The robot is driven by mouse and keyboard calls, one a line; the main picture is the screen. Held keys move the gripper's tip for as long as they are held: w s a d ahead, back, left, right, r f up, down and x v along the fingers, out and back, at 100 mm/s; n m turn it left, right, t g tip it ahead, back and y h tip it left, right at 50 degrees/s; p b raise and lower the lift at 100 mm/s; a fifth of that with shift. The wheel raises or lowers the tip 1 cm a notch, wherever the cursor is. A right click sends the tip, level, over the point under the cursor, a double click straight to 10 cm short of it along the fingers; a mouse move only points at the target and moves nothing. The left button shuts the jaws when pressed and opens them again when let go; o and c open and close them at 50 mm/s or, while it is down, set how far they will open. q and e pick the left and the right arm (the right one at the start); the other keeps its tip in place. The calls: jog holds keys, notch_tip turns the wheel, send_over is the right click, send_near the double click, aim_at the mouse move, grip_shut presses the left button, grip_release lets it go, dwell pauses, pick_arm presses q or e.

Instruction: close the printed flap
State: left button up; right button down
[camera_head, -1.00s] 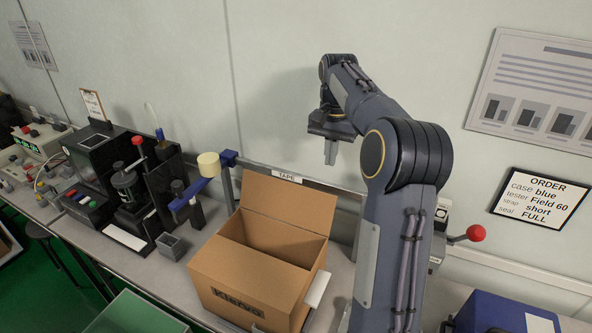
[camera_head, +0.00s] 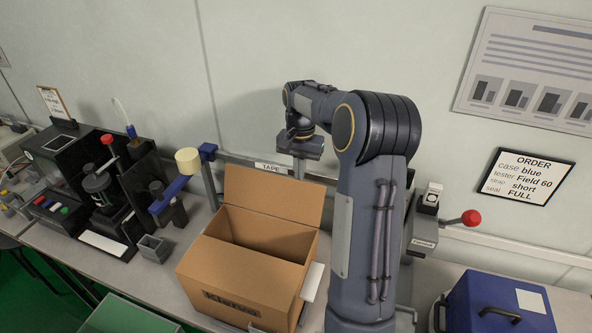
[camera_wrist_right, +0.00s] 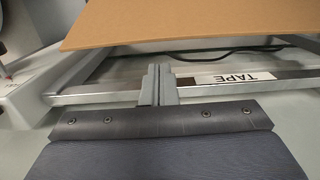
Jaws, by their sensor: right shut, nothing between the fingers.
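An open brown cardboard box (camera_head: 240,265) stands on the bench in the head view, with dark print on its front face. Its back flap (camera_head: 272,198) stands up, leaning back; I see no print on the side facing me. My right gripper (camera_head: 299,167) is behind the raised flap, pointing down, with its lower end partly hidden by the flap's top edge. In the right wrist view the shut, empty fingers (camera_wrist_right: 158,84) point toward a cardboard panel (camera_wrist_right: 200,22), with a small gap in the picture. Contact cannot be told. My left gripper is out of view.
A metal rail with a TAPE label (camera_head: 271,168) runs behind the box. A blue arm with a cream roll (camera_head: 187,161) stands left of it. A red-knobbed lever (camera_head: 471,217) and a blue case (camera_head: 500,310) are at right. A small grey bin (camera_head: 153,248) is left.

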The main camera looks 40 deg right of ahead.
jog(key=shift+s+a+r, duration=0.35)
jog(key=shift+a, duration=0.3)
jog(key=shift+s+a+r, duration=0.3)
jog(key=shift+a+r, duration=0.05)
jog(key=shift+a, duration=0.25)
